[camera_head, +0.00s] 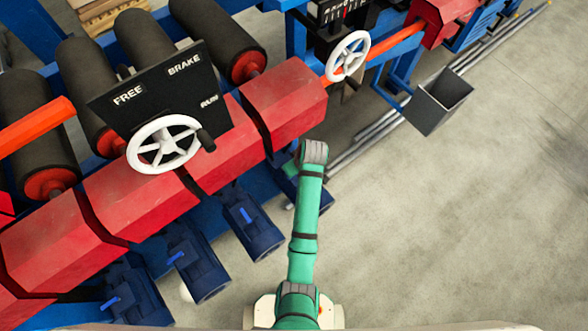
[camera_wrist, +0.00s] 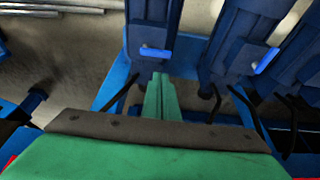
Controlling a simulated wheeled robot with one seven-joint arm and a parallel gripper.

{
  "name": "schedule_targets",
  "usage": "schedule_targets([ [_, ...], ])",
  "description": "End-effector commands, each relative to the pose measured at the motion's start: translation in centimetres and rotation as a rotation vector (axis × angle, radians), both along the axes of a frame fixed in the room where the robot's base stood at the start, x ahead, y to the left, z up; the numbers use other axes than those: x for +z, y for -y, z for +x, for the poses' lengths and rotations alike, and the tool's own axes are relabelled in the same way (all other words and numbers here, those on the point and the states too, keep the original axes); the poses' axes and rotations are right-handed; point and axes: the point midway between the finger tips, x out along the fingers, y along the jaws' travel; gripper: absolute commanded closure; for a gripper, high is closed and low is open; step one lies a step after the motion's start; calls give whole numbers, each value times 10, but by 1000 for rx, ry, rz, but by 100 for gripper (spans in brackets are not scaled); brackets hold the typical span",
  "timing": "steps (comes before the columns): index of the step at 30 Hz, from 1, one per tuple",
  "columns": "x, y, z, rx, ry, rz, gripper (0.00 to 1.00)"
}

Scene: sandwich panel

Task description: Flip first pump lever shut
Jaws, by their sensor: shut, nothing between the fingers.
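My gripper (camera_wrist: 158,78) shows in the wrist view as shut green fingers, empty. The fingertips point at the near end of a dark blue pump (camera_wrist: 153,12). That pump's bright blue lever (camera_wrist: 155,52) appears just past the fingertips, with a small visible gap; depth is hard to judge. The lever lies crosswise in this view. A second pump with a blue lever (camera_wrist: 267,60) stands to its right. In the head view the arm largely covers the rightmost pump (camera_head: 316,194), and its lever is not clearly visible. Another pump's lever (camera_head: 247,215) shows left of the arm.
More pumps with blue levers (camera_head: 177,256) run down to the lower left. Red covers (camera_head: 285,98), black rollers (camera_head: 207,35) and a white handwheel (camera_head: 163,144) stand behind the pumps. A grey bin (camera_head: 440,102) is at the right. The concrete floor right of the arm is clear.

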Motion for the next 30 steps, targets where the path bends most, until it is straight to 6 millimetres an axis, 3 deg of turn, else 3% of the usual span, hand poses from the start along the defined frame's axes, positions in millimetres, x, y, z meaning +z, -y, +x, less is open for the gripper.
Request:
schedule_targets([
  [5,-14,-7,4,7,-1,0,100],
  [18,-79,-10,22,-11,-1,0,100],
  [30,-94,-15,27,-9,0,0,100],
])
